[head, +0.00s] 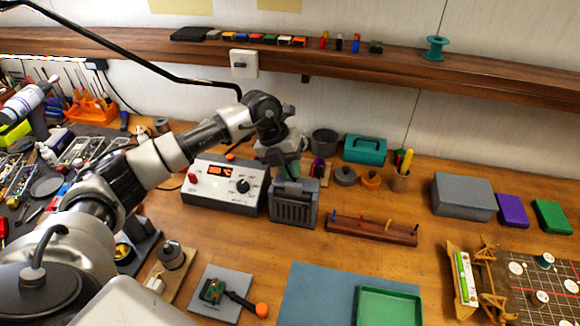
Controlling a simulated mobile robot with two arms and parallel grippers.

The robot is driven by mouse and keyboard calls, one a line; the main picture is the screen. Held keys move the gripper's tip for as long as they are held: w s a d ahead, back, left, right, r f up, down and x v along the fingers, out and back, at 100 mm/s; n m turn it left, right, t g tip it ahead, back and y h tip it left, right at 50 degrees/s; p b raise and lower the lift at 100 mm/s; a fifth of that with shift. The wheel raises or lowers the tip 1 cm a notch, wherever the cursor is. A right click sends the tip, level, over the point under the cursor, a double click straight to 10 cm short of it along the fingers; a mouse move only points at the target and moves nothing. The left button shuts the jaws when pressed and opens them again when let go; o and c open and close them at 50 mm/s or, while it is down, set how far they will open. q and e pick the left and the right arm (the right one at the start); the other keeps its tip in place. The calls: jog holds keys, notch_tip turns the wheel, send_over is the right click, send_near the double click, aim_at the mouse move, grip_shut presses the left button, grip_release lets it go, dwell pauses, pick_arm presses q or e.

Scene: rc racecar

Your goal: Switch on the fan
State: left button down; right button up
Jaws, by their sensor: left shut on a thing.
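The fan appears to be the grey box with a slatted front (293,212) on the wooden bench, right of the soldering station. My left gripper (287,172) comes down from above onto the top of this box. It is shut at the box's top edge, and its wrist and fingers hide the part it holds. I cannot make out a switch or whether the fan is running. My right gripper is not in view.
A soldering station (222,186) with a lit red display stands close left of the fan. A wooden rack with small pegs (372,231) lies to the right. A teal toolbox (365,149) and a dark pot (325,142) stand behind. A wooden shelf (450,70) runs above.

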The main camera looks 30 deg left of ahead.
aim_at(305, 181)
pick_arm(q)
jog(key=shift+w+d+r+y+p, duration=0.2)
jog(key=shift+d+y+p, duration=0.3)
jog(key=shift+y, duration=0.6)
jog(key=shift+d+g+y, duration=0.3)
jog(key=shift+g+y, duration=0.1)
jog(key=shift+y, duration=0.4)
jog(key=y, duration=0.1)
jog(key=d+y+b, duration=0.1)
jog(key=shift+w+f+g+y, duration=0.1)
jog(key=shift+w+g+y, duration=0.05)
jog(key=shift+g+y, duration=0.2)
jog(key=shift+d+f+g+y+b, duration=0.15)
jog(key=shift+g+y+b, duration=0.1)
jog(key=shift+y, duration=0.3)
jog(key=shift+d+r+g+y+b, duration=0.15)
jog(key=shift+y+b, duration=0.1)
jog(key=shift+y, duration=0.25)
jog(key=shift+f, duration=0.1)
jog(key=c, duration=1.2)
grip_release()
jog(key=shift+w+d, duration=0.1)
